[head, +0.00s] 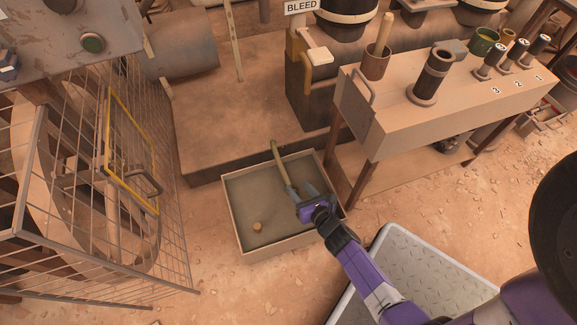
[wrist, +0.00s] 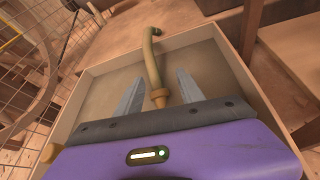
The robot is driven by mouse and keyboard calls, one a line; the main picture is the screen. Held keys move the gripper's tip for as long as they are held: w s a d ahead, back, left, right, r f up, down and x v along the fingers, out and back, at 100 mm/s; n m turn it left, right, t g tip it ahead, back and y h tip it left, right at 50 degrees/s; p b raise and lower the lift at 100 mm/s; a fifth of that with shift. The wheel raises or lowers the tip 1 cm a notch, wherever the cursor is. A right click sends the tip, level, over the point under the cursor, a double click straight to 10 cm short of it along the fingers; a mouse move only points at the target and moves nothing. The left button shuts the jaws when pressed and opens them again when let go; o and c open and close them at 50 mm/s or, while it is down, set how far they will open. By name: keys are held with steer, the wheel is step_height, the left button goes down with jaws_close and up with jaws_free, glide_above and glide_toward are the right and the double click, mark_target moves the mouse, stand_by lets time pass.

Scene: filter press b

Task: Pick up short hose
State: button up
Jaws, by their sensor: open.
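The short hose (head: 279,164) is olive-yellow with a bent far end. It lies against the far wall of a shallow beige tray (head: 232,215), its bent end rising over the rim. In the wrist view the hose (wrist: 151,60) runs down between my two fingers and ends in a brass-coloured fitting close to my palm. My gripper (head: 300,187) is over the right part of the tray; it also shows in the wrist view (wrist: 159,77). Its grey fingers are open, one on each side of the hose, with gaps. The near end of the hose is hidden in the head view.
A small yellow-brown piece (head: 257,227) lies in the tray. A wire cage (head: 100,190) stands left, a bench (head: 450,110) with cups and posts right. A step (head: 230,125) rises behind the tray. Sandy floor is free in front.

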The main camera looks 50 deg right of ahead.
mark_target(284, 170)
steer(key=b+x, duration=0.3)
steer(key=x, duration=0.4)
steer(key=shift+w+d, duration=0.1)
steer(key=shift+w, duration=0.3)
steer(key=shift+r, duration=0.1)
jaws_close()
